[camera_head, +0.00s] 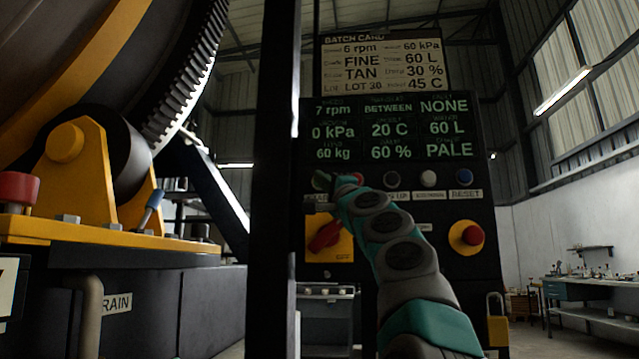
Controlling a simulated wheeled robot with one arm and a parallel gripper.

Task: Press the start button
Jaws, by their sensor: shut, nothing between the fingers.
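The dark control panel (480,205) stands ahead with a row of buttons under its green display. My arm reaches up from the lower right to the left end of this row. My gripper (324,182) is shut and small in view there, in front of the panel. A dull greenish round shape shows at that spot; I cannot tell whether it is the start button or whether my gripper touches it. A red button (356,178) peeks out just right of my gripper.
Right along the row are a dark button (392,179), a white button (429,178) and a blue reset button (464,177). Below are a red rotary switch (324,236) and a red emergency stop (472,235). A dark post (272,180) stands close on the left, beside the large drum.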

